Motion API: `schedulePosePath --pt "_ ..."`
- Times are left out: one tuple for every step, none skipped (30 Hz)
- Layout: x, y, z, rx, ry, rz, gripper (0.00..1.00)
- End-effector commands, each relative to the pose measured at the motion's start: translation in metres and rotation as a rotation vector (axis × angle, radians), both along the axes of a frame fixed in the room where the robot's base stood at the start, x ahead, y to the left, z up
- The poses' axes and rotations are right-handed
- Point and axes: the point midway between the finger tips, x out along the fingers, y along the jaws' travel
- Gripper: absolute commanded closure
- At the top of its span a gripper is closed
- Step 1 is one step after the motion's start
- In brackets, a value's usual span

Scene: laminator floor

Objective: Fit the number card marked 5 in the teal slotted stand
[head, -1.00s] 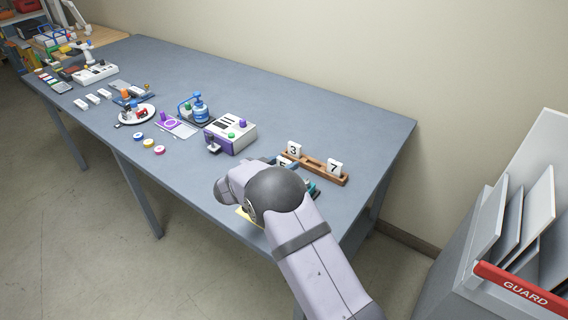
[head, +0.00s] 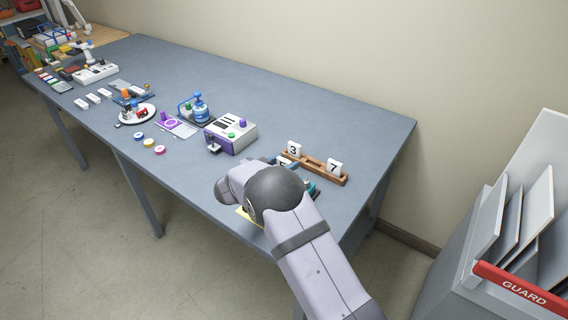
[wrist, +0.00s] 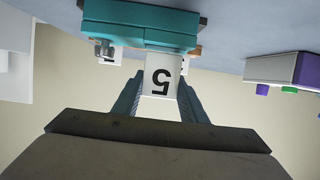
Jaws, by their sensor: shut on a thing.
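The white number card marked 5 (wrist: 162,78) shows upside down in the wrist view, between the two fingers of my gripper (wrist: 161,90), which is shut on it. The card's far edge meets the teal slotted stand (wrist: 135,20); I cannot tell whether it is inside the slot. In the head view, a small part of the card (head: 283,162) and of the teal stand (head: 312,187) shows past my arm, which hides the gripper and most of the stand.
A wooden rack (head: 320,172) holding cards 3 (head: 294,148) and 7 (head: 334,166) stands just behind. A purple and white machine (head: 231,135) is to the left. The back right of the table is clear. A grey bin with a red guard bar (head: 520,289) stands at right.

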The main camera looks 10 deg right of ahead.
Motion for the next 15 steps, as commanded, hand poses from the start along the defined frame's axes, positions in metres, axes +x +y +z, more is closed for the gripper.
schedulePosePath --pt "0.0000 0.0000 -0.0004 0.000 0.000 0.000 0.83" --pt "0.0001 0.0000 -0.0007 0.000 0.000 0.000 0.83" --pt "0.0000 0.0000 -0.0011 0.000 0.000 0.000 0.83" --pt "0.0000 0.0000 -0.0015 0.000 0.000 0.000 0.83" --pt "0.0001 -0.0001 -0.0018 0.000 0.000 0.000 0.83" --pt "0.0000 0.0000 -0.0025 0.000 0.000 0.000 0.83" --pt "0.0000 0.0000 -0.0029 -0.001 0.001 0.000 0.83" --pt "0.0000 0.0000 -0.0033 -0.001 0.001 0.000 0.83" --pt "0.0001 -0.0001 -0.0039 -0.001 0.001 0.000 0.83" --pt "0.0000 0.0000 -0.0043 -0.001 0.001 0.000 0.83" --pt "0.0000 0.0000 -0.0047 -0.001 0.001 0.000 0.83" --pt "0.0000 0.0000 -0.0052 -0.001 0.001 0.000 0.83" --pt "0.0000 0.0000 -0.0057 -0.001 0.001 0.000 0.83" --pt "0.0000 0.0000 -0.0061 -0.001 0.001 0.000 0.83" --pt "0.0000 0.0000 -0.0066 -0.001 0.001 0.000 0.83"
